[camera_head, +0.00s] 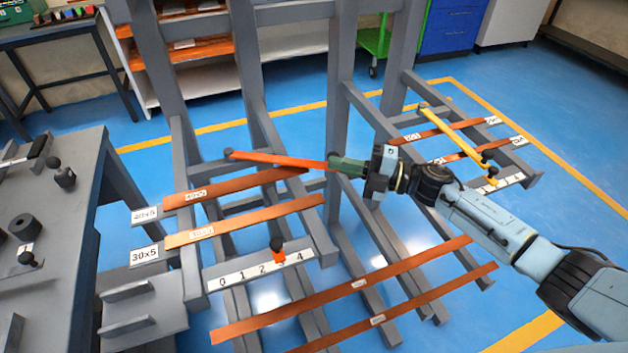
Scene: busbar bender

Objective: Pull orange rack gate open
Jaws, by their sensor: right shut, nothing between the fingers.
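The orange rack gate (280,160) is a flat orange-red bar on the grey rack (178,140). Its left end has a dark knob at a rack post, and the bar runs right, slightly downward, above the copper bars. My right gripper (338,165) comes in from the right with its greenish fingers shut at the gate's right end. The fingertips overlap that end in the view; I cannot tell whether they touch it. Nothing shows held between them. My left gripper is out of view.
A yellow gate (452,134) lies across the right rack arms. Copper bars (232,188) rest on the rack below the orange gate. An orange marker with a black knob (278,252) sits on the numbered scale (238,274). A grey workbench (60,200) stands at left.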

